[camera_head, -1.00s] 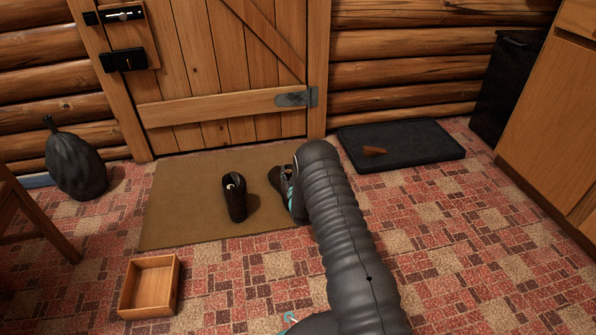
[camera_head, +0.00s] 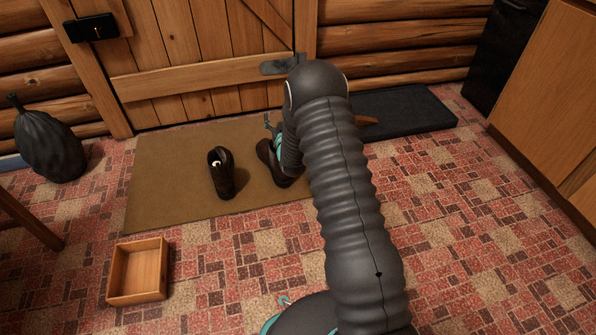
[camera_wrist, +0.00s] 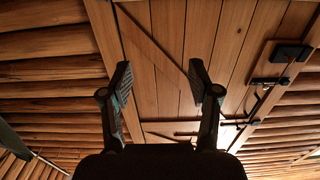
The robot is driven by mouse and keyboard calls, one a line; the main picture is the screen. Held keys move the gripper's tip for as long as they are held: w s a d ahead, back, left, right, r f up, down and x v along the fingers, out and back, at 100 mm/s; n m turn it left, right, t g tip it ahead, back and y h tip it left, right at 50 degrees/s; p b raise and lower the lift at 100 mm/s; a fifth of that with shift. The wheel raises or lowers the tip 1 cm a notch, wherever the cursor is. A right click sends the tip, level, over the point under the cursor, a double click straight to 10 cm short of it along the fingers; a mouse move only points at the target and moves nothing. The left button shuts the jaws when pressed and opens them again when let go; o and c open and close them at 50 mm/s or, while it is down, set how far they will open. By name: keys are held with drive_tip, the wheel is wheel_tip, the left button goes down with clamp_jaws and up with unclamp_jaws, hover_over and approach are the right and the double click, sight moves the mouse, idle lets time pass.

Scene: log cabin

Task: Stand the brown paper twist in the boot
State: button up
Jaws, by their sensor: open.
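A small brown piece, which looks like the paper twist (camera_head: 368,120), lies on the black tray, partly hidden behind my arm. Two dark boots stand on the tan mat. The left boot (camera_head: 222,175) is in plain view and has a small white mark at its top. The right boot (camera_head: 270,163) is partly covered by my arm. My gripper (camera_head: 269,122) is above the right boot, mostly hidden by my arm. In the wrist view my gripper (camera_wrist: 160,78) is open with nothing between its fingers, facing the plank door and log wall.
The mat (camera_head: 160,175) lies before the door (camera_head: 200,65). The black tray (camera_head: 420,108) is by the wall at right. An empty wooden box (camera_head: 138,270) is at front left, a dark sack (camera_head: 48,145) at far left. A wooden cabinet (camera_head: 550,100) bounds the right. Patterned floor is clear at front right.

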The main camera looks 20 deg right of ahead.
drive_tip(key=s+g+p, duration=0.8)
drive_tip(key=s+g, duration=0.9)
drive_tip(key=s, duration=0.9)
drive_tip(key=shift+s+r+g, duration=0.3)
drive_tip(key=shift+g, duration=0.1)
idle(0.5)
